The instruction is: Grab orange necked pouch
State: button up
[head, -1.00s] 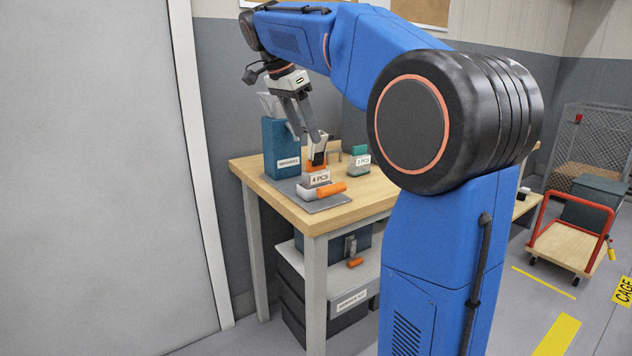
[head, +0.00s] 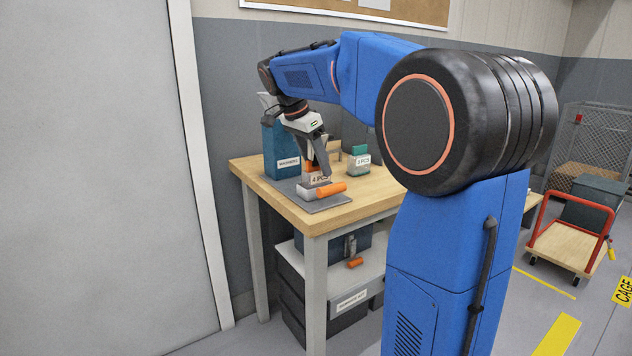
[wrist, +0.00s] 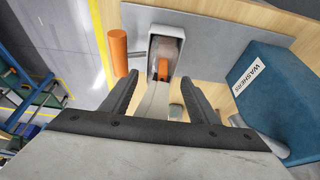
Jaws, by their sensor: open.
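The orange necked pouch seems to be the piece with an orange part (wrist: 163,68) standing in a small grey-white holder (wrist: 153,33). In the head view its orange part (head: 309,167) shows just above the holder marked 4 PCS (head: 308,190), partly hidden by my fingers. A pale strip runs from it toward my wrist; I cannot tell whether it belongs to the pouch. My gripper (wrist: 160,82) is open, pointing down, with one finger on each side of the strip. The fingers look apart from it. In the head view, my gripper (head: 318,163) is right over the holder.
An orange cylinder (head: 331,190) lies beside the holder on a grey mat (head: 327,204). A blue bin marked WASHERS (wrist: 262,88) stands close on the other side. The wooden table's front corner is clear.

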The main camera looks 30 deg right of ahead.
grip_shut()
dwell(0.3)
